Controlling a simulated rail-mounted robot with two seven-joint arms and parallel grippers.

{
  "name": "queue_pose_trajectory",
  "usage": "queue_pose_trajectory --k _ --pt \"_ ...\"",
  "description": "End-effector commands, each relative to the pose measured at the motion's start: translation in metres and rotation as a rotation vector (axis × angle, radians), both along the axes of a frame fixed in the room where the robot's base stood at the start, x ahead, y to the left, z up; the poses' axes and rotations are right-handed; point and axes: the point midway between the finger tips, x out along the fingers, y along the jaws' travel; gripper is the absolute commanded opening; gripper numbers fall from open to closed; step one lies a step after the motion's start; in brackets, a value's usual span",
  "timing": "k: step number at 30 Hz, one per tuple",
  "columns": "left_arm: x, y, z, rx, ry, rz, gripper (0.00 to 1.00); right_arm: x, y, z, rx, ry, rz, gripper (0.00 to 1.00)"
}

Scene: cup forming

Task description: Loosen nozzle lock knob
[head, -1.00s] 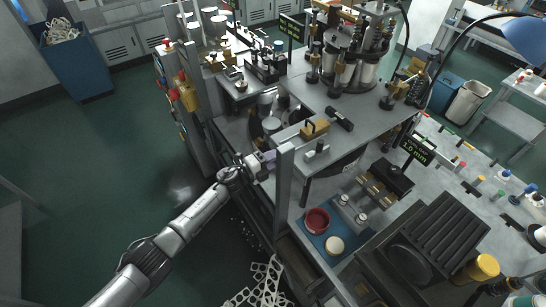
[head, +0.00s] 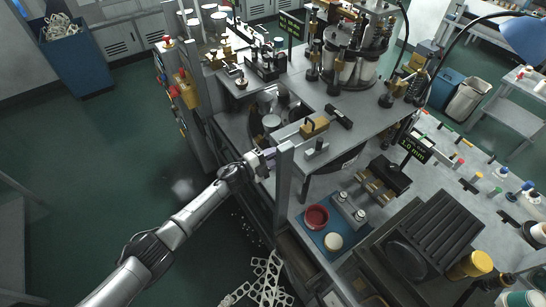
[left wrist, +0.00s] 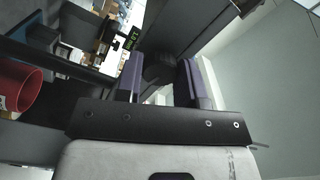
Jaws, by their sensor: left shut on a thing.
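My left gripper (head: 264,157) reaches in from the left to the grey upright post (head: 284,190) at the machine's near edge. In the left wrist view, the two purple-padded fingers of that gripper (left wrist: 160,78) stand on either side of a dark round knob (left wrist: 160,67). The gripper is shut on this knob. In the head view the knob is hidden by the gripper and the post, and whether it has turned cannot be told. My right gripper is in neither view.
A red cup (head: 317,217) and a cream round piece (head: 333,241) sit on a blue mat (head: 311,233) right of the post. White ring scraps (head: 266,280) lie below.

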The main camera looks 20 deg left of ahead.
Motion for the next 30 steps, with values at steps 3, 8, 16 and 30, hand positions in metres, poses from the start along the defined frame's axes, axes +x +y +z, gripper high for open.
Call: queue_pose_trajectory --k 3,8,16,30 --pt "0.0 0.0 0.0 0.0 0.0 -0.001 0.12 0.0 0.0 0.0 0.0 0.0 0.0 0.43" --pt "0.0 0.0 0.0 0.001 0.0 -0.001 0.46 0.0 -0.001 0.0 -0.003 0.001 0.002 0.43" --pt "0.0 0.0 0.0 0.001 -0.001 0.0 0.61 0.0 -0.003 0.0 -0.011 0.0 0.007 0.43" --pt "-0.033 0.026 -0.002 0.004 0.0 0.0 0.61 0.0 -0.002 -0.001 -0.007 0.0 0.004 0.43"
